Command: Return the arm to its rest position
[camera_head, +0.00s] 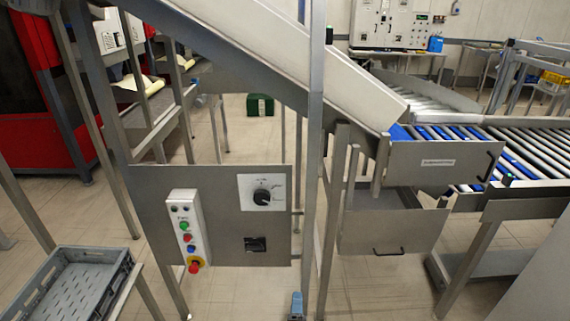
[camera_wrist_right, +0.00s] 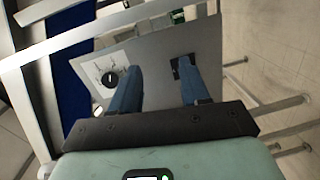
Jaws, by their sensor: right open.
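My right gripper (camera_head: 297,306) shows only as a small blue fingertip at the bottom edge of the head view. In the right wrist view its two blue fingers stand apart, with nothing between the tips (camera_wrist_right: 159,68). They are in front of the grey control panel (camera_wrist_right: 147,55), with its dial (camera_wrist_right: 110,79) just left of the left finger. In the head view the same panel (camera_head: 225,235) stands up and to the left of the fingertip. Most of my right arm is out of the head view. My left gripper is not in view.
A button box (camera_head: 187,228) and a rotary dial (camera_head: 262,196) sit on the panel. A grey crate (camera_head: 85,255) stands at lower left. Metal posts (camera_head: 313,150) rise close to the gripper. A roller conveyor (camera_head: 540,158) and drawers (camera_head: 390,230) stand right. Some floor (camera_head: 370,295) is clear.

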